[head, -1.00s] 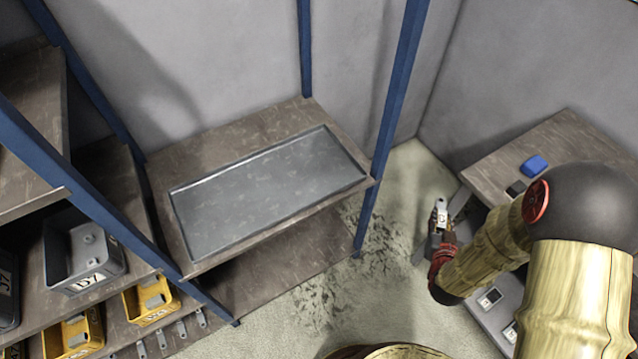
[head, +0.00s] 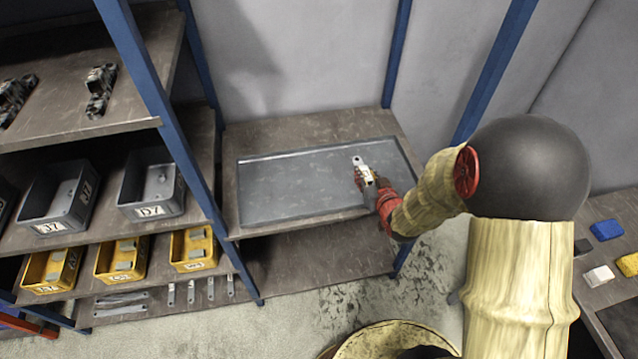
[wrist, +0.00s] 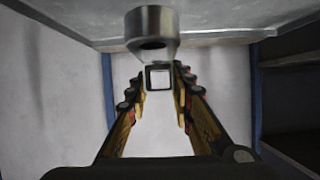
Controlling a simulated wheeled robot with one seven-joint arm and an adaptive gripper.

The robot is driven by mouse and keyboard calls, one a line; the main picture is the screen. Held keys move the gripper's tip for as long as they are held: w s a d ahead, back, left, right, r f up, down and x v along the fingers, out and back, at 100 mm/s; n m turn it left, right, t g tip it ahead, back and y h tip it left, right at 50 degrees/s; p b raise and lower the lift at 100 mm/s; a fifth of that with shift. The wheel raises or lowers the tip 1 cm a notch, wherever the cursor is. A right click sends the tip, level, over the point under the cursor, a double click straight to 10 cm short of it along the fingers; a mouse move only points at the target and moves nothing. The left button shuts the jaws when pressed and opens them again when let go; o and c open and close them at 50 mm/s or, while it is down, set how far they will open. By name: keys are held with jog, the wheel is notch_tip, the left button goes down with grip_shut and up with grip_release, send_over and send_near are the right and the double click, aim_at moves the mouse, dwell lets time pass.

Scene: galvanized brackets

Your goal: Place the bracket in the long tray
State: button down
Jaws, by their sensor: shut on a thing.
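The long tray (head: 285,185) is a shallow grey metal tray with a low rim, lying empty on a shelf between blue posts. My gripper (head: 367,176) is over the right part of the tray in the head view. It is shut on the bracket (head: 357,161), a small pale metal piece that sticks out past the fingertips. How high the bracket is above the tray floor I cannot tell. In the wrist view, the two fingers (wrist: 160,92) close in around a small square-ended piece; a grey metal cylinder shows above them.
Blue posts stand at the shelf's corners, one (head: 490,75) close behind my arm. Grey bins (head: 152,185) and yellow bins (head: 193,248) fill the left shelves. A side table (head: 610,275) at right holds blue, white and yellow blocks. The tray's left and middle are clear.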

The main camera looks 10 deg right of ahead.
aim_at(354, 163)
jog(key=shift+w+d+r, duration=0.25)
jog(key=shift+d+r, duration=0.05)
jog(key=shift+d, duration=0.1)
jog(key=shift+w+f+b, duration=0.1)
jog(key=shift+w+b, duration=0.2)
jog(key=shift+w, duration=0.1)
jog(key=w+f, duration=0.1)
jog(key=w, duration=0.1)
jog(key=w+a+f+b, duration=0.1)
jog(key=w, duration=0.1)
jog(key=w+a+f+b, duration=0.1)
jog(key=w, duration=0.2)
jog(key=shift+f, duration=0.2)
jog(key=w+f+b, duration=0.1)
jog(key=w+f, duration=0.1)
jog(key=w+a+f+b, duration=0.1)
jog(key=w+f, duration=0.2)
jog(key=shift+a+f, duration=0.2)
jog(key=shift+f, duration=0.05)
jog(key=shift+w+f, duration=0.2)
jog(key=shift+f+b, duration=0.85)
jog(key=shift+f, duration=0.75)
jog(key=shift+f, duration=0.1)
jog(key=c, duration=1.6)
grip_release()
jog(key=shift+o, duration=0.2)
